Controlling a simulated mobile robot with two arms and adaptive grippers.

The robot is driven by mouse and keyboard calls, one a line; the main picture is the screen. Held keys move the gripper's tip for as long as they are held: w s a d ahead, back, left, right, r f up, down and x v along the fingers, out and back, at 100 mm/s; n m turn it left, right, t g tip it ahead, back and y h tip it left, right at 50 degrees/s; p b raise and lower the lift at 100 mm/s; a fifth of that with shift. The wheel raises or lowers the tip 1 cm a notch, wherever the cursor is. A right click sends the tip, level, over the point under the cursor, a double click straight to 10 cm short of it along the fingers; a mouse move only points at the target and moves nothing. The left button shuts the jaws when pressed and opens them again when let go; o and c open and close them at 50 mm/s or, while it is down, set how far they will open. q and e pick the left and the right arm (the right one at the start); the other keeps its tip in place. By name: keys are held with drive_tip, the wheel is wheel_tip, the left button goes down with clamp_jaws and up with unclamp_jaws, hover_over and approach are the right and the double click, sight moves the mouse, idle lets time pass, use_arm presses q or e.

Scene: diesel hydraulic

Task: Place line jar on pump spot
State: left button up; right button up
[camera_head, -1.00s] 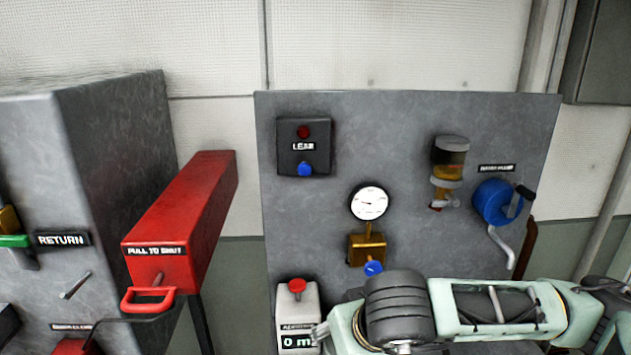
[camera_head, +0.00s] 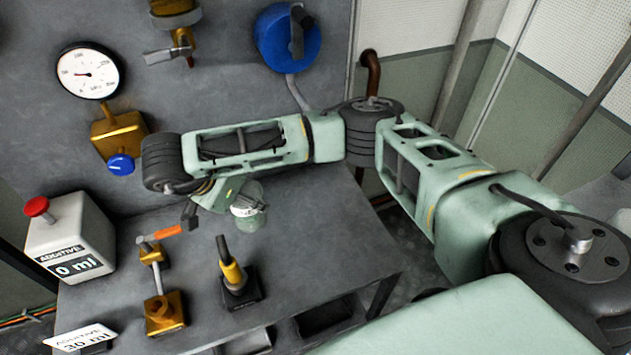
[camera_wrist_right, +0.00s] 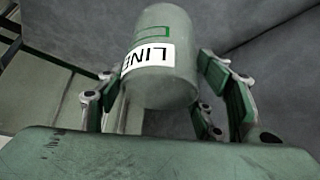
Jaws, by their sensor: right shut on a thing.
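The line jar (camera_wrist_right: 165,62) is a pale green-grey cylinder with a white label reading "LINE" in the right wrist view. My right gripper (camera_wrist_right: 160,82) is shut on it, with fingers on both sides. In the head view the jar (camera_head: 250,212) shows small and partly covered below my right gripper (camera_head: 235,200), over the back part of the grey bench. I cannot tell its gap to the bench top. A blue round pump (camera_head: 288,40) with a crank is on the panel above. I cannot make out a marked pump spot. My left gripper is not in view.
A brass valve with an orange lever (camera_head: 164,310) and a yellow-collared black lever (camera_head: 235,278) stand in front. The grey bench top (camera_head: 330,235) is clear right of the jar.

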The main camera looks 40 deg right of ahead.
drive_tip(key=f+m, duration=0.1)
drive_tip(key=a+f+m+g+b, duration=0.1)
drive_tip(key=f+m, duration=0.1)
drive_tip(key=shift+s+a+f+g, duration=0.1)
drive_tip(key=shift+a+f+g, duration=0.15)
drive_tip(key=shift+g, duration=0.05)
drive_tip(key=shift+a+f+m+b, duration=0.1)
drive_tip(key=shift+f+m+b, duration=0.2)
drive_tip(key=shift+m, duration=0.2)
drive_tip(key=shift+d+g, duration=0.25)
drive_tip(key=shift+g, duration=0.15)
drive_tip(key=d+f+p, duration=0.1)
drive_tip(key=d, duration=0.5)
drive_tip(key=d+p, duration=0.1)
drive_tip(key=d, duration=0.4)
drive_tip(key=d+f+p, duration=0.1)
drive_tip(key=d, duration=0.5)
drive_tip(key=shift+s+d+f, duration=0.2)
drive_tip(key=shift+d+f, duration=0.1)
drive_tip(key=shift+f, duration=0.45)
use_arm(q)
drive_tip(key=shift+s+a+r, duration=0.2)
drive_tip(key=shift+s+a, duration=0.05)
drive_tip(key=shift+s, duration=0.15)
use_arm(e)
drive_tip(key=shift+f, duration=0.1)
